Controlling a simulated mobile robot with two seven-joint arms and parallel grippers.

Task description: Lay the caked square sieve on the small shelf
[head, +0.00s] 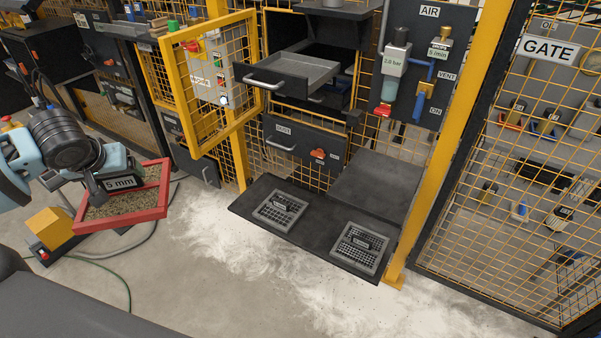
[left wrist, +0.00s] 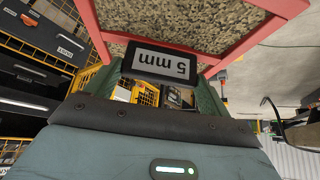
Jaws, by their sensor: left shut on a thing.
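A red-framed square sieve (head: 150,213) is at the left of the head view, its mesh covered with brownish grains. It carries a black tab (head: 122,183) marked 5 mm, also seen in the left wrist view (left wrist: 160,64). My left gripper (head: 98,190) is shut on the sieve at this tab and holds it slightly tilted, apart from the dark platform. A low dark platform (head: 305,232) has two small grey grid plates lying on it. Behind its right part is a raised bare dark slab (head: 375,187); I cannot tell which is the small shelf. My right gripper is not in view.
A yellow mesh door (head: 210,85) stands open above and between sieve and platform. A drawer (head: 290,75) is pulled out. A yellow post (head: 440,150) and the mesh gate bound the right. White powder covers the open floor in front.

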